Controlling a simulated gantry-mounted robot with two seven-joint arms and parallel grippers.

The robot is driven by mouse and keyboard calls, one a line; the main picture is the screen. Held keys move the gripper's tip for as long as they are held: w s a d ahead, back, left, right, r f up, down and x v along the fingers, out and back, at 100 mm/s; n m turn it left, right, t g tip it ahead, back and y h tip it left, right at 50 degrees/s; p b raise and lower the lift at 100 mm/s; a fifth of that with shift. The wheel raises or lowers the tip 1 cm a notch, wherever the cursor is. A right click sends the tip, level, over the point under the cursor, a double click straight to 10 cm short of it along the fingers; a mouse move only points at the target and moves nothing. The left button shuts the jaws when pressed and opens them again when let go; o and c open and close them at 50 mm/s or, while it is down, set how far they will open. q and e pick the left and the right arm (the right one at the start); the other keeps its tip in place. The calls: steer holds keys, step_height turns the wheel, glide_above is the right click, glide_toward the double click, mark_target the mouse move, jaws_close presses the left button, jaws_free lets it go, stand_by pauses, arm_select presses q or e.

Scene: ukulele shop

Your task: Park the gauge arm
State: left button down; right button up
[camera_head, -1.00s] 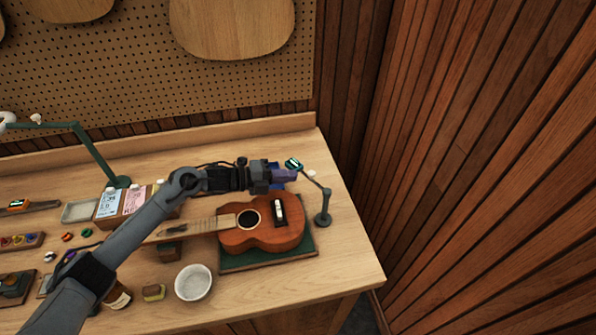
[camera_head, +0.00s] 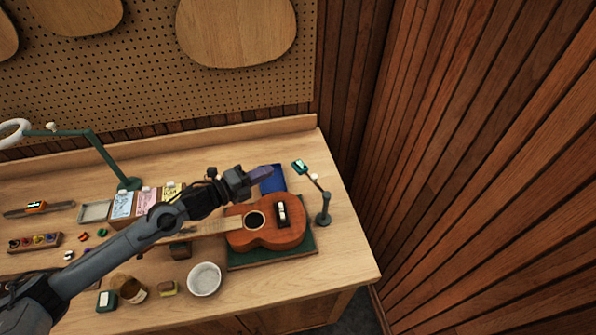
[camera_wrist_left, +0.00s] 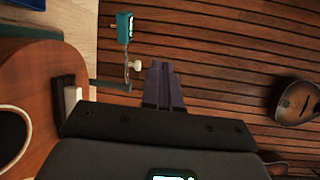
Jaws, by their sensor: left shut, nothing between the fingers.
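The gauge arm (camera_head: 322,187) stands on a dark green post and round base at the table's right end. Its jointed link leans up and left to a small teal gauge head with a lit screen (camera_head: 300,166) and a pale knob. My left gripper (camera_head: 269,170) is shut and empty, left of the gauge head and apart from it, above the table. In the left wrist view the shut purple fingers (camera_wrist_left: 163,82) are in front, with the gauge head (camera_wrist_left: 124,28) and its knob up and left of them. My right gripper is not in view.
A brown ukulele (camera_head: 278,233) lies on a green mat (camera_head: 300,248) just left of the gauge base. A blue flat item (camera_head: 275,184) lies behind it. A white bowl (camera_head: 204,279) stands in front. The table's right edge is close to the gauge base; wood-slat walls rise beyond.

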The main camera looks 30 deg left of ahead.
arm_select(q)
steer(key=shift+n+g, duration=0.4)
steer(key=shift+g, duration=0.2)
steer(key=s+f, duration=0.1)
steer(key=s+f+p, duration=0.1)
steer(key=s, duration=0.1)
steer(key=s+d+f, duration=0.1)
steer(key=shift+s+d+f+p, duration=0.1)
steer(key=shift+s+f+p, duration=0.15)
steer(key=shift+s+p, duration=0.1)
steer(key=shift+f, duration=0.3)
steer(key=p, duration=0.2)
glide_toward(308, 176)
steer(key=x, duration=0.5)
steer(key=shift+x, duration=0.85)
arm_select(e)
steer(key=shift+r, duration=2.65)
arm_select(q)
steer(key=shift+f, duration=0.15)
